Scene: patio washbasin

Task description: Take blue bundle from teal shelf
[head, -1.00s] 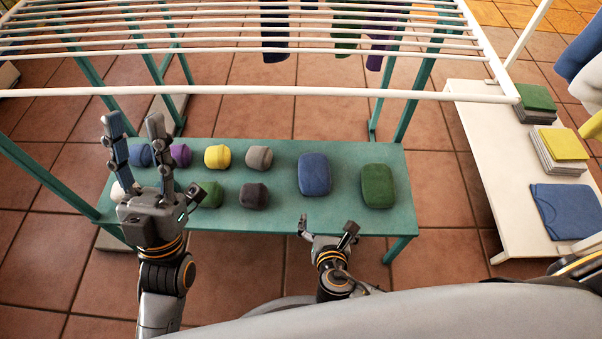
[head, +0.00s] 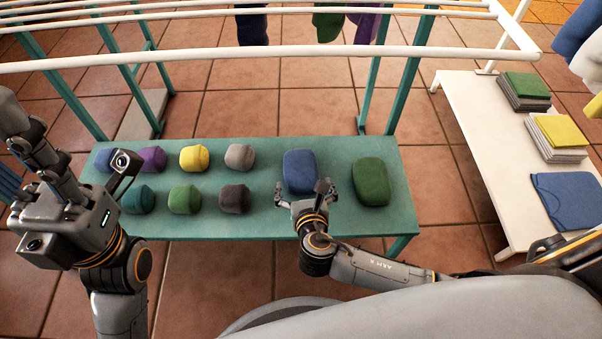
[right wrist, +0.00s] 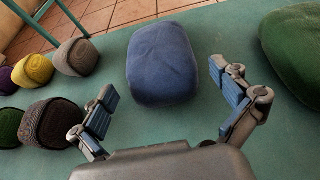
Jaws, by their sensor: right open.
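The large blue bundle (head: 300,170) lies on the teal shelf (head: 334,223), with a large green bundle (head: 371,181) to its right. My right gripper (head: 306,191) is open and empty at the near side of the blue bundle, partly covering its front edge. In the right wrist view, the blue bundle (right wrist: 162,62) lies ahead of and between the spread fingers (right wrist: 160,98), apart from them. My left gripper (head: 60,165) is at the left, near the shelf's left end, its finger opening hard to judge.
Several small rolled bundles, including a yellow one (head: 194,156) and a dark grey one (head: 234,198), sit left of the blue bundle. A white drying rack (head: 250,56) spans above the far side. A white bench (head: 466,130) with folded cloths stands at the right.

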